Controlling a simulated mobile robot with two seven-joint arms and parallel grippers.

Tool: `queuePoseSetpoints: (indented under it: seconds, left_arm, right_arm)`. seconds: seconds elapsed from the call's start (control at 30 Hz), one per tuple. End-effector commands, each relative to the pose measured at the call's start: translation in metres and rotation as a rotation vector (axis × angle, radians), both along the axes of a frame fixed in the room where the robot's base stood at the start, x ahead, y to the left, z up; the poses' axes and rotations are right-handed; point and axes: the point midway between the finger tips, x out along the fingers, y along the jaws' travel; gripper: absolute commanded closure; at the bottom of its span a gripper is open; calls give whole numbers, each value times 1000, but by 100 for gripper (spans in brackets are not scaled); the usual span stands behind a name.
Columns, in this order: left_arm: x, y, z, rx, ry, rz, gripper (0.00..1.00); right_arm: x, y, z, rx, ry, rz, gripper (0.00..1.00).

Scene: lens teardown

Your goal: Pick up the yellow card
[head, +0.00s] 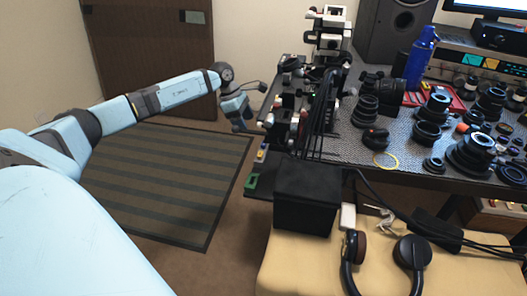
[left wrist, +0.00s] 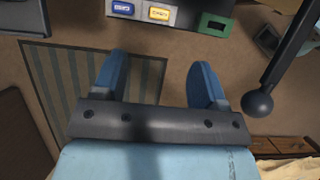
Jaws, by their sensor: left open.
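The yellow card (left wrist: 159,13) shows at the top of the left wrist view, in a pale frame on a grey surface. In the head view it is a small yellow patch (head: 261,155) at the desk's left edge. My left gripper (head: 238,116) is left of the desk and beyond the card in the head view. In the left wrist view the blue fingers (left wrist: 160,70) are spread apart with nothing between them. The card lies above the fingertips in that picture, apart from them. My right gripper is in neither view.
A blue card (left wrist: 123,7) and a green frame (left wrist: 214,24) flank the yellow card. A black rod with a ball end (left wrist: 258,103) stands at the right. The desk (head: 345,148) is crowded with lenses. A black box (head: 305,195) sits in front.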

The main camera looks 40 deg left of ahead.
Motion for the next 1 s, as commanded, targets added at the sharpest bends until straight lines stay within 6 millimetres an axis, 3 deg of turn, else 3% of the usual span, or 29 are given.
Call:
queuePoseSetpoints:
  seconds: [0.3, 0.57, 0.8, 1.0]
  left_arm:
    - [11, -21, -59, -2, 2, -1, 34]
    - [14, -27, -78, -1, 2, -1, 34]
    - [20, -36, -112, -2, 1, 0, 34]
    - [23, -40, -121, 0, 1, 0, 34]
  right_arm:
    - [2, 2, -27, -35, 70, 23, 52]
    - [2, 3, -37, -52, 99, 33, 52]
    - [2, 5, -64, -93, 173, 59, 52]
    - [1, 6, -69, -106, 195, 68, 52]
